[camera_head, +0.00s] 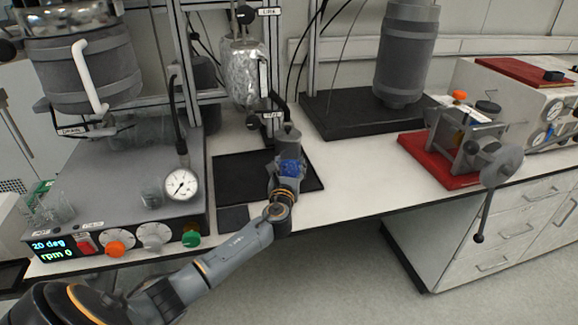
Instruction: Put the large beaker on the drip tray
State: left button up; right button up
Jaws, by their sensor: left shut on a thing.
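The drip tray is most likely the flat black tray (234,172) on the white bench, under the tap of the foil-wrapped vessel (244,75). My left gripper (289,135) is over the right part of this tray, pointing away from me. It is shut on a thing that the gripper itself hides. I cannot make out the large beaker clearly. A small glass beaker (152,195) stands on the grey stirrer unit at the left, with more glassware (50,210) at its left end. My right gripper is not in view.
A pressure gauge (181,185) stands left of the tray. A metal frame post (269,60) rises behind the gripper. A black base (330,118) and a red plate with a clamp (428,150) lie to the right. The white bench between tray and red plate is clear.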

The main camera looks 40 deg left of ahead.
pick_arm(q)
jog(key=o, duration=1.4)
jog(key=shift+f, duration=0.1)
jog(key=v, duration=1.2)
